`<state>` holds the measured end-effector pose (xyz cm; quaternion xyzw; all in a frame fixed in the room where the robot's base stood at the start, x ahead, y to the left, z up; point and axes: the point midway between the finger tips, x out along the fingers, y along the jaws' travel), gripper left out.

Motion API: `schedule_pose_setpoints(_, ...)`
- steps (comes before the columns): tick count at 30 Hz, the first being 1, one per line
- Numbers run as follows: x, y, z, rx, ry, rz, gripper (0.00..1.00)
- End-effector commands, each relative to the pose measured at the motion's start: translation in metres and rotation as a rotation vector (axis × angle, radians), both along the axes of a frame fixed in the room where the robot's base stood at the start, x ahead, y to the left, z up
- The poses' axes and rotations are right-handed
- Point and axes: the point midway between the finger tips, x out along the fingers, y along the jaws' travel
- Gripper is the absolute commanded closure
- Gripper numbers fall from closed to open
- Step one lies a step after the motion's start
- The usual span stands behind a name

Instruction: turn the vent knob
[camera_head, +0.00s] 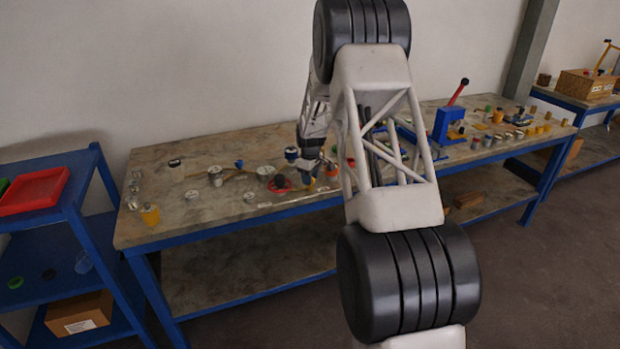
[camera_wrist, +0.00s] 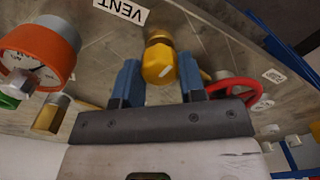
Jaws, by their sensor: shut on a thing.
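The vent knob (camera_wrist: 158,63) is a yellow, faceted knob just below the white VENT label (camera_wrist: 122,10) in the wrist view. My gripper (camera_wrist: 160,68) has its two blue fingers on either side of the knob, shut on it. A white mark shows on the knob's face. In the head view, my gripper (camera_head: 308,178) is over the middle of the workbench, small and partly hidden behind my own arm.
A red handwheel (camera_wrist: 233,88) is close to the right finger. An orange-rimmed gauge (camera_wrist: 38,55) and a brass fitting (camera_wrist: 50,113) are on the left. The workbench (camera_head: 225,225) carries several small parts; a blue device with a red lever (camera_head: 457,93) stands further right.

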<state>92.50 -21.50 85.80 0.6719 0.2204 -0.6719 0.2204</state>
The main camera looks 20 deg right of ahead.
Motion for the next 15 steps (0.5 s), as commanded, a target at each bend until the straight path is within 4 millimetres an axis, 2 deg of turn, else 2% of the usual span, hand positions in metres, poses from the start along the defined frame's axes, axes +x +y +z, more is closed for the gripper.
schedule_pose_setpoints(15, 0.0, 0.0, 0.0009, 0.0, 0.0, -0.451, 0.86)
